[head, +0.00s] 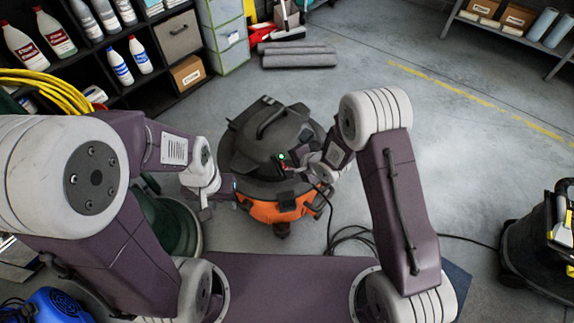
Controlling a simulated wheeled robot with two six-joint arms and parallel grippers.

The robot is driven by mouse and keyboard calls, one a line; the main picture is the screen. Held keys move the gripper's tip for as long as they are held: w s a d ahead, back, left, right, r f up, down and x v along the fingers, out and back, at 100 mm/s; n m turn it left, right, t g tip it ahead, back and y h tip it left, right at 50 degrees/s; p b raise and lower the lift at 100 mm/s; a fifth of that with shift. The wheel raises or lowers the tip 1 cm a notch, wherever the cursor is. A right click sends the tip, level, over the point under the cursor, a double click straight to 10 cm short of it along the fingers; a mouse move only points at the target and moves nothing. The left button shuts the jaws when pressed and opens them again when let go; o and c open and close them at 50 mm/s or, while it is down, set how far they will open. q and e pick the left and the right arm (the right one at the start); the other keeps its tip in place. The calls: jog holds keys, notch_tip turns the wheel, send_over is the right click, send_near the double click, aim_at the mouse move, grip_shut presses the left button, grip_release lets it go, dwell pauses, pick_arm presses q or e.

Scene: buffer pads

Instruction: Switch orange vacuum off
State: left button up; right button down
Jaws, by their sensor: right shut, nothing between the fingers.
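The orange vacuum (265,211) stands on the floor in front of me, with a dark grey lid and a black handle on top. A small green light (281,157) is lit on its lid, with a bit of red beside it. My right gripper (290,163) is shut and empty, with its tips at the lid close to the green light. I cannot tell whether they touch it. My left gripper (207,207) is at the vacuum's left side, near its orange body. Its fingers are too small and partly hidden to read.
A black cable (345,236) lies on the floor right of the vacuum. A dark green round machine (172,228) stands at the left, partly behind my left arm. Shelves with bottles (137,55) stand at the upper left. A black machine (535,245) is at the right edge.

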jog(key=shift+w+a+f, duration=0.2)
jog(key=shift+w+f, duration=0.05)
jog(key=shift+f, duration=0.05)
dwell(0.4)
jog(key=p+v, duration=0.4)
jog(key=v, duration=0.2)
jog(key=shift+d, duration=0.1)
dwell(0.5)
